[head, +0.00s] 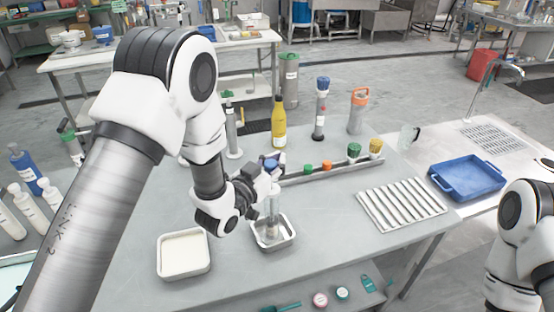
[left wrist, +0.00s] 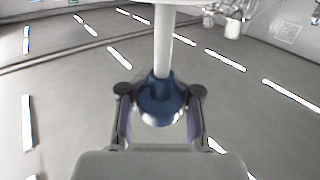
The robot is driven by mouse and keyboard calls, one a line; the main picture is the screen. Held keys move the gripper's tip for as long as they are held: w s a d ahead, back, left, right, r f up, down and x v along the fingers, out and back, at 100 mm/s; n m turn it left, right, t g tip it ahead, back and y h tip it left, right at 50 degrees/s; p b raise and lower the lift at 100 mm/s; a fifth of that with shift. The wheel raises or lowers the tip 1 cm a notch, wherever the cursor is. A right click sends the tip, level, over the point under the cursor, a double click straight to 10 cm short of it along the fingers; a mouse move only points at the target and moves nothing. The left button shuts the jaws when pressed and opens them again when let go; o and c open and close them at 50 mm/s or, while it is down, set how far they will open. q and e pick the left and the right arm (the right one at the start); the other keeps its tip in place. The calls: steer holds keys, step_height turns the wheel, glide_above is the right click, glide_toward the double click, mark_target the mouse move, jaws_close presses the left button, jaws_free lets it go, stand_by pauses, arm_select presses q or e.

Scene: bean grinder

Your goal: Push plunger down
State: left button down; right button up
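A clear plunger cylinder (head: 273,205) stands upright in a small metal tray (head: 284,243) near the table's front edge. Its blue plunger knob (head: 271,165) is at the top, between the fingers of my left gripper (head: 266,176). In the left wrist view, the blue knob (left wrist: 160,104) sits between the two fingers of the left gripper (left wrist: 160,90), which lie close along both its sides. A pale stem (left wrist: 163,50) joins the knob to a wider white part. My right arm shows at the right edge, but its gripper is outside the picture.
A white-filled tray (head: 184,255) is left of the cylinder. Behind stand a yellow bottle (head: 278,122), a blue-capped cylinder (head: 320,108) and a long rack (head: 330,170) with capped items. A ridged metal plate (head: 401,205) and blue tray (head: 467,178) lie right.

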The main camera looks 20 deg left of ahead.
arm_select(q)
step_height(320, 180, down, 4)
steer(key=b, duration=0.3)
steer(key=shift+f+b, duration=0.25)
steer(key=shift+b, duration=0.15)
steer(key=c, duration=1.1)
jaws_free()
steer(key=v, duration=1.2)
